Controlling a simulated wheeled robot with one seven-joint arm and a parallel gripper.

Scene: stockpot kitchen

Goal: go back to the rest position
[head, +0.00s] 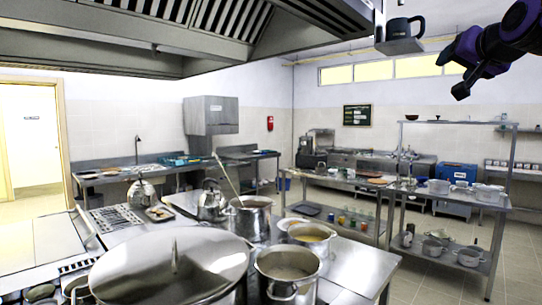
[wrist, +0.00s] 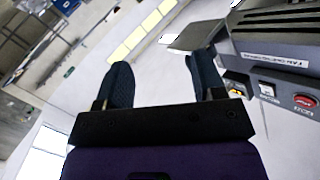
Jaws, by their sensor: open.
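My gripper (head: 452,73) is raised at the upper right of the head view, on a dark purple arm. It is in the air, apart from the counters and shelves. In the wrist view my gripper (wrist: 163,80) shows two dark fingers spread apart, with nothing between them but the pale wall behind.
A large hood (head: 190,38) hangs overhead, with a dark mug-like object (head: 398,27) at its right end. A lidded stockpot (head: 170,265) and an open pot (head: 287,268) stand in front. A shelf rack (head: 455,125) stands right. A control panel with a red button (wrist: 304,101) is close in the wrist view.

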